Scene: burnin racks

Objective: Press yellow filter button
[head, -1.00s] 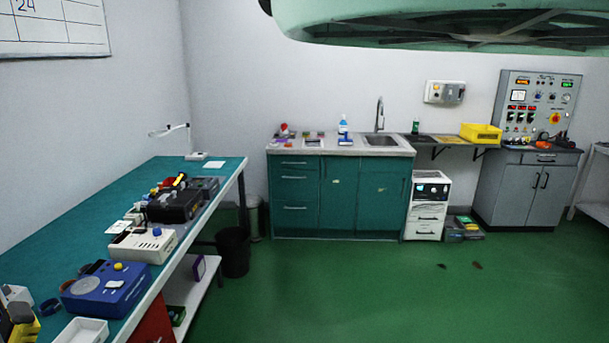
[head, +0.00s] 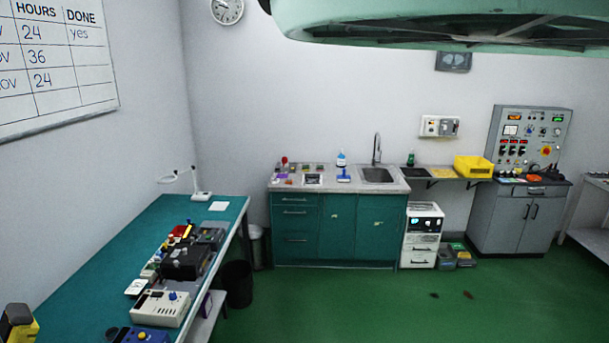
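A blue device (head: 128,336) with a yellow round button (head: 141,335) on top sits on the teal workbench, cut off by the bottom edge of the head view. I cannot read whether that button is the filter button. Behind it stands a white device (head: 160,308) with a blue knob (head: 172,295). A black device (head: 186,262) with red and yellow parts lies further back on the bench. A wall control panel (head: 533,138) at the far right also has a yellow-ringed red button (head: 545,151). My gripper is not in view.
The teal workbench (head: 95,250) runs along the left wall. A black bin (head: 238,285) stands beside it. A green sink cabinet (head: 338,230) and a grey cabinet (head: 508,220) line the back wall. The green floor (head: 390,310) in the middle is mostly clear.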

